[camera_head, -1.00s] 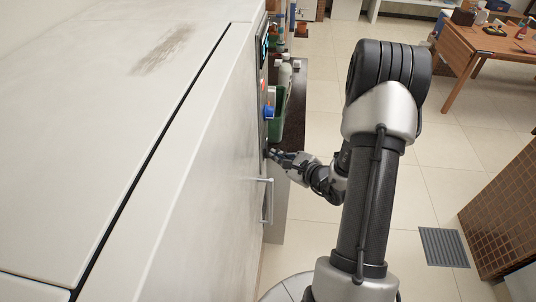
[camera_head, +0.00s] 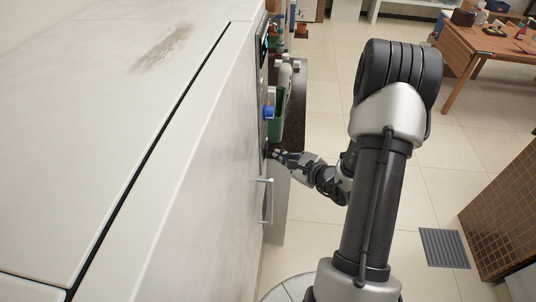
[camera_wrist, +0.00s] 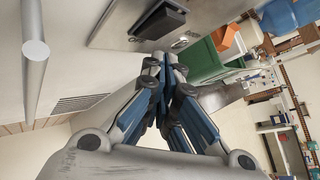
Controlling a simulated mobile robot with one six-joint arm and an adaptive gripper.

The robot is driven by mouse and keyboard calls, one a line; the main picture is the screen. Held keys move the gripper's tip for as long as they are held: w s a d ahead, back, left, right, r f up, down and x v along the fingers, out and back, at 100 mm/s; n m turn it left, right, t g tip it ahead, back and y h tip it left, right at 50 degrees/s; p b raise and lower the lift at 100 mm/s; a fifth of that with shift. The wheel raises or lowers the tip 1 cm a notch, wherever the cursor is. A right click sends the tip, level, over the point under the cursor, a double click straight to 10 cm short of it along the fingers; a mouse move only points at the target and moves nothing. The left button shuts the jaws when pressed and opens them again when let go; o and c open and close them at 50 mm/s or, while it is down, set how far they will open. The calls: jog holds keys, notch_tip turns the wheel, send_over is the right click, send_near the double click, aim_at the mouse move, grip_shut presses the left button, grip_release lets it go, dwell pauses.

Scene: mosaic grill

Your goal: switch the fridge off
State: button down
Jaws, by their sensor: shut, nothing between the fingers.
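The white fridge (camera_head: 190,150) fills the left of the head view. Its front face is seen edge-on, with a bar handle (camera_head: 266,200) low on it; a pale bar also shows in the wrist view (camera_wrist: 33,50). A lit display (camera_head: 264,45) is higher on the front. In the wrist view a black switch-like block (camera_wrist: 160,20) sits on a pale panel (camera_wrist: 112,30). My gripper (camera_head: 274,153) is shut and empty, close to the fridge front above the handle. In the wrist view its fingertips (camera_wrist: 167,62) are just below the black block; contact cannot be told.
A dark counter (camera_head: 293,110) with a green container (camera_head: 277,125) and bottles stands beyond my gripper. A wooden table (camera_head: 485,45) and a brown tiled block (camera_head: 505,205) are at the right.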

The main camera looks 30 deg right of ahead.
jog(key=s+d, duration=0.3)
jog(key=d, duration=0.1)
jog(key=shift+r, duration=0.35)
dwell(0.6)
